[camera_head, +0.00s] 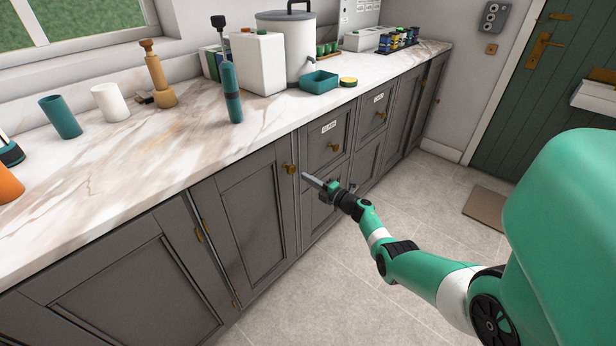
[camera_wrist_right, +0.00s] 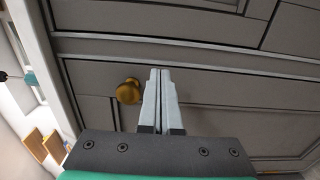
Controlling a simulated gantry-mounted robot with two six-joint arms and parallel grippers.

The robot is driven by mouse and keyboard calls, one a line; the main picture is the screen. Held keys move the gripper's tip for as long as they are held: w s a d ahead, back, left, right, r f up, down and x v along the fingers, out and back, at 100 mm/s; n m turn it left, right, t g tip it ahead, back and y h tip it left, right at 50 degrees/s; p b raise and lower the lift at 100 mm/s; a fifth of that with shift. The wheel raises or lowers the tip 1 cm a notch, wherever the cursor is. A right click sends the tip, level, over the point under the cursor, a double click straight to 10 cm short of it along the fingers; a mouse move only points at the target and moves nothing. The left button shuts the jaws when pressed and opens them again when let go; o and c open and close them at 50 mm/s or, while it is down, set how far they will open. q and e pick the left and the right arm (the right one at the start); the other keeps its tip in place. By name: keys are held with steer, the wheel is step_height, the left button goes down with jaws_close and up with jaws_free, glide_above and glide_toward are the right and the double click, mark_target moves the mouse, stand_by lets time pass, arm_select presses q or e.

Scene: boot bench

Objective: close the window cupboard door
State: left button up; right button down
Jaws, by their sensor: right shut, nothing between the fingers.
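A grey panelled cupboard door (camera_head: 242,212) with a brass knob (camera_head: 290,168) near its upper right corner is below the marble worktop. It looks flush or nearly flush with the cabinet front; I cannot tell whether a small gap remains. My right gripper (camera_head: 306,177) is shut and empty, its fingertips just right of the knob in the head view. In the right wrist view the closed fingertips (camera_wrist_right: 160,73) are beside a brass knob (camera_wrist_right: 128,91), apart from it. Whether they touch the door is unclear. My left gripper is out of view.
Labelled drawers (camera_head: 327,140) adjoin the door on the right. The tiled floor (camera_head: 300,290) in front is clear. A mat (camera_head: 486,206) lies by the green door (camera_head: 540,110).

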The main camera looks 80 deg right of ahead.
arm_select(q)
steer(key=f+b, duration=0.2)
steer(key=b, duration=0.1)
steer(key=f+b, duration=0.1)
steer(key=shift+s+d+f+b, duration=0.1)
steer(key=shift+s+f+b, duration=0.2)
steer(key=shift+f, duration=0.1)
arm_select(e)
steer(key=s+d, duration=0.5)
steer(key=s, duration=0.4)
steer(key=shift+s+d, duration=0.25)
steer(key=shift+s, duration=0.05)
